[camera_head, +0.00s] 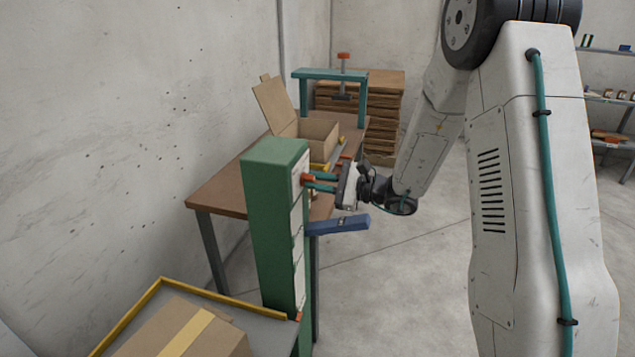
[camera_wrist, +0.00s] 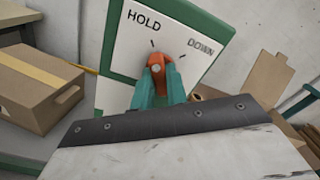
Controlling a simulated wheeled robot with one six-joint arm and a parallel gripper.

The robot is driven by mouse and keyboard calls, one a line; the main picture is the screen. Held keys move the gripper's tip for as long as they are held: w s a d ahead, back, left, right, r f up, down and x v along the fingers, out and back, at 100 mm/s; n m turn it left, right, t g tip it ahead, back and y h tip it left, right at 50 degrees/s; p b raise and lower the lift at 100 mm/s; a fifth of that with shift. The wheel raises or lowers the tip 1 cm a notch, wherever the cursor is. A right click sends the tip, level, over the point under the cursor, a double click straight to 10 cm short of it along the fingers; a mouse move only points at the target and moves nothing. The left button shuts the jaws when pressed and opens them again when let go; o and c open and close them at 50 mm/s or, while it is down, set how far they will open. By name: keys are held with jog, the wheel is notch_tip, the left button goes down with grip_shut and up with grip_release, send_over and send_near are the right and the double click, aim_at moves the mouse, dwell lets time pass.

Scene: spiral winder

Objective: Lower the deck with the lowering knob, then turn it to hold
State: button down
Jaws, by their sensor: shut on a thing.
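The lowering knob (camera_head: 307,180) is orange and sits on the white panel of a green column (camera_head: 272,200). It also shows in the wrist view (camera_wrist: 156,66), below the printed words HOLD and DOWN. Its top lies near the HOLD tick, left of the DOWN tick; its exact angle is hard to tell. My gripper (camera_head: 318,182) has its teal fingers shut on the knob, one on each side, and they hide part of it. A grey deck with a yellow rim (camera_head: 215,302) is at the lower left and bears a taped cardboard box (camera_head: 180,335).
A blue part (camera_head: 338,225) juts from the column just below my gripper. Behind the column stands a brown table (camera_head: 222,190) with an open carton (camera_head: 318,132) and a green press frame (camera_head: 330,74). Stacked boards (camera_head: 382,110) stand farther back.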

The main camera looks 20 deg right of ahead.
jog(key=shift+n, duration=0.5)
jog(key=c, duration=1.4)
grip_release()
jog(key=shift+d, duration=0.1)
jog(key=v, duration=0.7)
jog(key=shift+s+d, duration=0.25)
jog(key=shift+f, duration=0.1)
